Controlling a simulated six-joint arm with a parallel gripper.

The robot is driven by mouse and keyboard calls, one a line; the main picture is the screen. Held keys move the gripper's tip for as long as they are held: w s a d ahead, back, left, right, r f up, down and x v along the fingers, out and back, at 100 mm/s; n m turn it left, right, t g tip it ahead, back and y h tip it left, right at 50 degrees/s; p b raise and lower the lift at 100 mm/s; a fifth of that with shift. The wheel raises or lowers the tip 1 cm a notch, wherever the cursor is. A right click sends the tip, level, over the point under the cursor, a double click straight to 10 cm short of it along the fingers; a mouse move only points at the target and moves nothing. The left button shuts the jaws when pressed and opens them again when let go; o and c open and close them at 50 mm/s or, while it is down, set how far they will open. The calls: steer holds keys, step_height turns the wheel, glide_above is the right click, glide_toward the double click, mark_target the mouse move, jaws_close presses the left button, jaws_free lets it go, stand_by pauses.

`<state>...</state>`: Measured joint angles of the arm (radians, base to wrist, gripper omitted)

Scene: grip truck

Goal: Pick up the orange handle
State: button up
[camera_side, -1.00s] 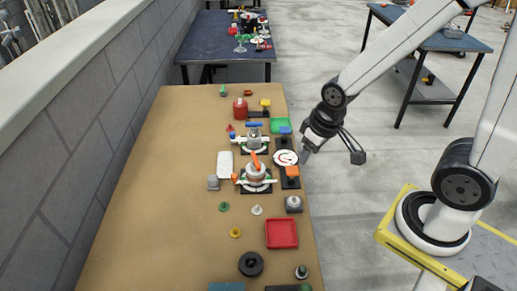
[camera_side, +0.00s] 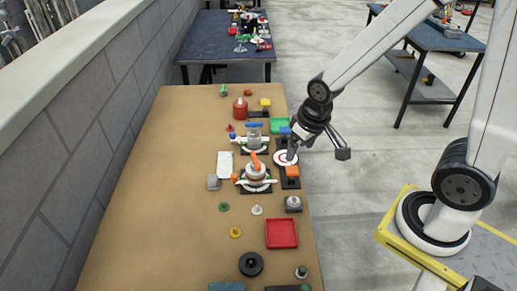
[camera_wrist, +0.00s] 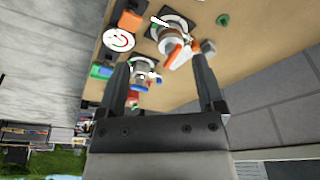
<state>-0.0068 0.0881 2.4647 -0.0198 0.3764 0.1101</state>
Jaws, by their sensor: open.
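The orange handle (camera_side: 254,160) sits on top of a valve (camera_side: 256,174) with a round pale body, in the middle of the bench. In the wrist view the orange handle (camera_wrist: 170,50) shows beyond and between the finger tips, close to a white part. My gripper (camera_side: 291,157) is above the round gauge, to the right of the handle in the side view. It is open and empty, and apart from the handle. Both fingers (camera_wrist: 162,62) show in the wrist view, spread wide.
A second valve with a blue handle (camera_side: 254,126) stands behind the orange one. A white round gauge (camera_side: 281,160) and an orange block (camera_side: 292,171) lie to the right. A red tray (camera_side: 282,233) is nearer the camera. The bench's left side is mostly bare.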

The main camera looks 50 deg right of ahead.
mark_target(256, 159)
steer(key=w+f+m, duration=0.2)
steer(key=w, duration=0.2)
steer(key=w+f+m, duration=0.2)
steer(key=w, duration=0.3)
steer(key=w+f+m+g, duration=0.1)
steer(key=w+f, duration=0.1)
steer(key=w, duration=0.2)
steer(key=shift+w+a+f+m+h, duration=0.15)
steer(key=shift+w+a+m+h, duration=0.2)
steer(key=shift+w+m+h, duration=0.05)
steer(key=shift+f, duration=0.1)
steer(key=shift+w+d+f, duration=0.1)
steer(key=shift+f, duration=1.1)
steer(key=shift+f, duration=0.1)
steer(key=shift+w+d+f, duration=0.1)
steer(key=shift+f, duration=1.15)
steer(key=shift+w+d+f, duration=0.1)
steer(key=shift+f, duration=1.15)
jaws_close()
